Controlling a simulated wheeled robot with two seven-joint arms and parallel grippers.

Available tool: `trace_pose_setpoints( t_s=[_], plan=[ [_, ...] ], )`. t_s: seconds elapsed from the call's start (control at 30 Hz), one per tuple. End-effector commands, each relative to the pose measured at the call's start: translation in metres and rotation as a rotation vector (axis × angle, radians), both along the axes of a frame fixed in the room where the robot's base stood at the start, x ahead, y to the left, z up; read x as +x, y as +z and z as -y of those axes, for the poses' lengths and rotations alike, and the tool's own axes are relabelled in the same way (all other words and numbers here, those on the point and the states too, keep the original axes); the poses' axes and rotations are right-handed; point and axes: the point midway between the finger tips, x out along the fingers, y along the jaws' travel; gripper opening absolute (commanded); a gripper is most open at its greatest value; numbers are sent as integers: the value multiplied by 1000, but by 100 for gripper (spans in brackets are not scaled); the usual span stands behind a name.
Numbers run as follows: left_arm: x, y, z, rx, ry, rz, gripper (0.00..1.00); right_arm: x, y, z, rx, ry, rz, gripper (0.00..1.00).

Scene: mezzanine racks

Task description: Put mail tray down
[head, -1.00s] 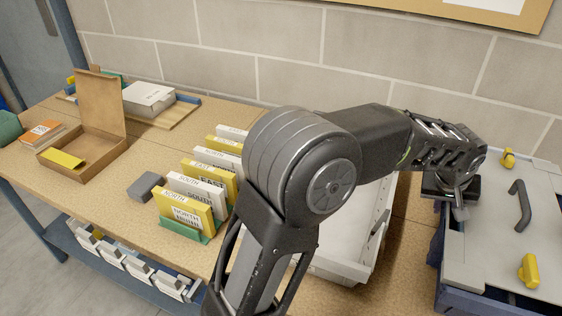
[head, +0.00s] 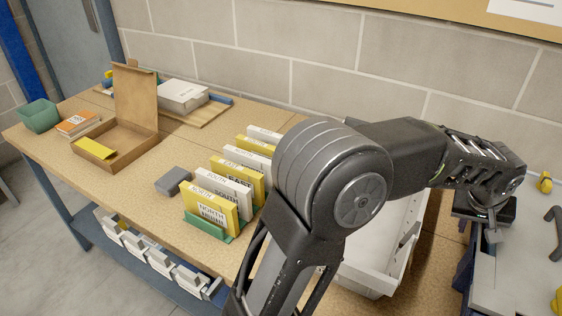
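A white mail tray (head: 372,274) sits on the wooden bench, largely hidden behind my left arm; its right wall and front corner show. My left gripper (head: 493,240) is at the right, pointing down beside the grey-topped case. It appears apart from the visible part of the tray. Its fingers are small and partly overlapped, so I cannot tell whether they are open or shut. My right gripper is not in view.
A row of yellow and white labelled cards (head: 228,187) stands left of my arm. A grey block (head: 173,181), an open cardboard box (head: 118,143) and a green bin (head: 40,116) are further left. A grey-topped case (head: 520,272) is at the right. Bare bench lies front left.

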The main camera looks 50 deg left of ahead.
Motion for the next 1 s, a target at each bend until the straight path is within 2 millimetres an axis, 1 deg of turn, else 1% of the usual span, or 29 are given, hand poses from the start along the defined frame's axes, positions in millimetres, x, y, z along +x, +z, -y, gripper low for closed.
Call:
trace_pose_setpoints(
  t_s=[0.3,0.5,0.63,1.0],
  plan=[
    [-19,42,1,-3,-3,5,37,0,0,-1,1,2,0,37],
    [-28,61,0,-3,-2,3,37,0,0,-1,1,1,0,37],
    [-30,65,-1,0,-2,1,37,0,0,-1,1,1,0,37],
    [-30,64,-1,0,-1,0,37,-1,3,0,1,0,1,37]
  ],
)
